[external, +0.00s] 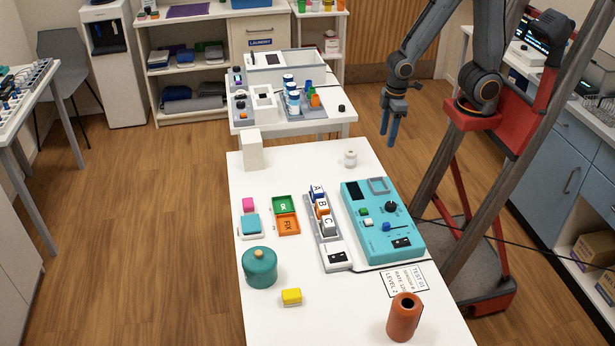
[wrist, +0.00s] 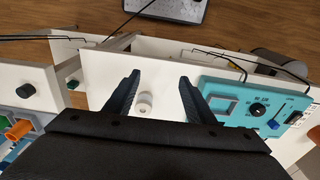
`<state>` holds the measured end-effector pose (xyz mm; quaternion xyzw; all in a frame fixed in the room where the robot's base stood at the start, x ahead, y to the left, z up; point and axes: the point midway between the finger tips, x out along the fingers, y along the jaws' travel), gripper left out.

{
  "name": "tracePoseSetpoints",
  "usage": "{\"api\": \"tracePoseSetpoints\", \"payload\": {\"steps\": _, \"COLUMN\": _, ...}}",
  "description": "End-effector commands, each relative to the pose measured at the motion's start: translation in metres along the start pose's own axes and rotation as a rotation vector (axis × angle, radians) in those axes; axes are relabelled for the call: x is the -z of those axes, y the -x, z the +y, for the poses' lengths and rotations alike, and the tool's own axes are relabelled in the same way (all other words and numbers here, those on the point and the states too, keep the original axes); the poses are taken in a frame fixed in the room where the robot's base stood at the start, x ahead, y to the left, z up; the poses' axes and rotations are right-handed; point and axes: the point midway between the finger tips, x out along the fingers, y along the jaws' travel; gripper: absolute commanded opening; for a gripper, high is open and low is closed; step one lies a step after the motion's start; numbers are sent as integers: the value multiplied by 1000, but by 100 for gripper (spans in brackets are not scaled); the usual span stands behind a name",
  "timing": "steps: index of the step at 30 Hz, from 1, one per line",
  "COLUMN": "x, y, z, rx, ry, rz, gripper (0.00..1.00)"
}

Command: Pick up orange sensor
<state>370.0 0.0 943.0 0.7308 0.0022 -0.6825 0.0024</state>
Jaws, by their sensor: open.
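An orange block lettered B (external: 322,208) sits in a grey rack (external: 316,232) on the front white table, between blue block A (external: 317,193) and white block C (external: 328,226). A small orange piece (external: 315,100) stands on the back table; an orange piece also shows at lower left in the wrist view (wrist: 18,130). I cannot tell which is the orange sensor. My gripper (external: 389,130) is open and empty, pointing down beyond the front table's far right corner. In the wrist view, a small white jar (wrist: 144,103) shows between my fingers (wrist: 160,82), apart from them.
A teal device (external: 378,244) lies right of the rack. A green tray and an orange tray (external: 287,224), a teal pot (external: 260,268), a yellow block (external: 291,296) and a terracotta bottle (external: 404,317) stand on the front table. A white block (external: 252,150) stands at its far left corner.

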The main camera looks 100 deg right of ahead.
Motion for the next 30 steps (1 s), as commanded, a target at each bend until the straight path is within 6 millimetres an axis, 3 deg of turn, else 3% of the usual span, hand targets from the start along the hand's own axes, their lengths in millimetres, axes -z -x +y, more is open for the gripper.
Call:
{"api": "tracePoseSetpoints", "payload": {"steps": 5, "x": 2, "y": 0, "z": -1, "rx": 1, "ry": -7, "rz": 0, "gripper": 50}}
{"api": "tracePoseSetpoints", "payload": {"steps": 8, "x": 16, "y": 2, "z": -6, "rx": 9, "ry": -71, "rz": -3, "gripper": 50}}
{"api": "tracePoseSetpoints", "payload": {"steps": 11, "x": 50, "y": 4, "z": -18, "rx": 28, "ry": -227, "rz": -10, "gripper": 50}}
{"api": "tracePoseSetpoints", "payload": {"steps": 14, "x": 97, "y": 6, "z": -40, "rx": 56, "ry": -454, "rz": -27, "gripper": 50}}
{"api": "tracePoseSetpoints", "payload": {"steps": 21, "x": 202, "y": 0, "z": -113, "rx": 125, "ry": -1037, "rz": -118, "gripper": 50}}
{"api": "tracePoseSetpoints", "payload": {"steps": 25, "x": 243, "y": -5, "z": -152, "rx": 148, "ry": -1298, "rz": -183, "gripper": 50}}
{"api": "tracePoseSetpoints", "payload": {"steps": 30, "x": 272, "y": -9, "z": -186, "rx": 158, "ry": -1511, "rz": -247, "gripper": 50}}
